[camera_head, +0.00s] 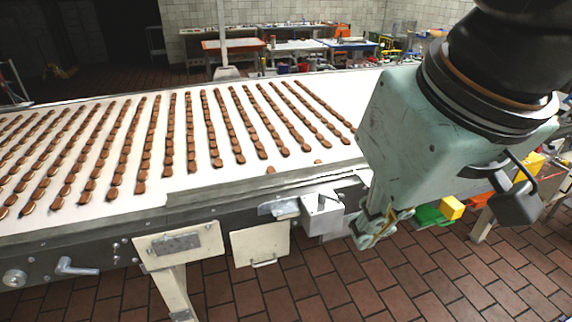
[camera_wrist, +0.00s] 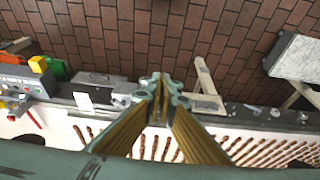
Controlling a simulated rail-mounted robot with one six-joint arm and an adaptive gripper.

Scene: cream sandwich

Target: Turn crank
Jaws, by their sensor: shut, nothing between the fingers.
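A small grey crank-like handle (camera_head: 76,267) sticks out from the conveyor's dark side at the lower left of the head view. A round grey knob (camera_head: 14,278) sits to its left. A pale grey box (camera_head: 322,212) with a metal bracket is fixed to the conveyor's near edge, left of my gripper. My gripper (camera_head: 374,232) is in front of the conveyor, pointing down, far to the right of the handle. It also shows in the wrist view (camera_wrist: 160,82), with its fingertips together and nothing between them. I cannot pick out the handle clearly in the wrist view.
The white conveyor belt (camera_head: 130,120) carries many rows of brown biscuits. Cream panels (camera_head: 180,244) hang below its edge. Yellow and green items (camera_head: 452,208) lie right of my gripper. The brick-tiled floor (camera_head: 320,285) in front is mostly clear.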

